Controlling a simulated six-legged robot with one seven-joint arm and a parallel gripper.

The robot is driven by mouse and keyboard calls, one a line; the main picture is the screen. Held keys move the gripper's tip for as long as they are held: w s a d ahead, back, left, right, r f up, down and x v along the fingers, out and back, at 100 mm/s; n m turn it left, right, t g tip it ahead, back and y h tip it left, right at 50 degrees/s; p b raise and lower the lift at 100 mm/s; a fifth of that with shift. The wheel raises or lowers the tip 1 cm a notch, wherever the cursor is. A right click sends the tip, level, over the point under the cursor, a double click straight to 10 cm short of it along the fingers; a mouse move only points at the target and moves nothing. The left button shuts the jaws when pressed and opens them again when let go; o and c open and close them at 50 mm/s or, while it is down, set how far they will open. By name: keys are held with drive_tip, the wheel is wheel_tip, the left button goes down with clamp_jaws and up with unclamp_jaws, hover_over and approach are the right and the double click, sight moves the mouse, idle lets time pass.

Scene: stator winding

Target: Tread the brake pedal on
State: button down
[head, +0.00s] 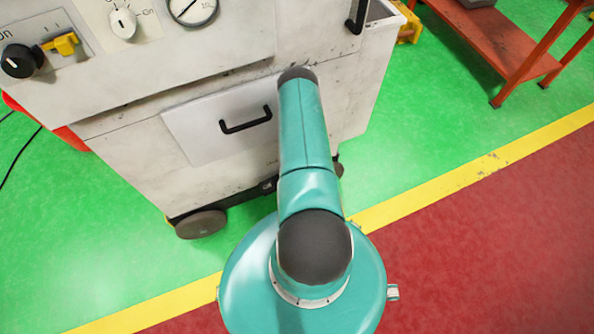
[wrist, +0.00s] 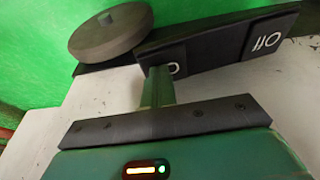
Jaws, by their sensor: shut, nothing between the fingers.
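The brake pedal (wrist: 222,45) is a dark plate at the foot of the white machine, beside a grey wheel. In the wrist view its right part bears upside-down white lettering that reads "Off". Another white mark on its left part is partly covered by my gripper (wrist: 160,70). My gripper's fingers are shut and empty, with their tips at that left part. I cannot tell whether they touch it. In the head view only a dark piece of the pedal (head: 265,187) shows beside my arm, and my gripper is hidden.
The white machine (head: 110,150) has a drawer with a black handle (head: 246,120), knobs and a gauge above. Its wheel (head: 201,223) stands on green floor; the wheel also shows in the wrist view (wrist: 110,32). A red bench (head: 490,40) stands at upper right. The red floor is clear.

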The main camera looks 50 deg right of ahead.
drive_tip(key=shift+s+d+f, duration=0.15)
drive_tip(key=shift+d+f, duration=0.1)
drive_tip(key=shift+f, duration=0.3)
drive_tip(key=shift+s+d+f, duration=0.2)
drive_tip(key=shift+d+f, duration=0.05)
drive_tip(key=shift+f, duration=0.25)
drive_tip(key=shift+s+d+f, duration=0.15)
drive_tip(key=shift+d+f, duration=0.1)
drive_tip(key=shift+f, duration=0.3)
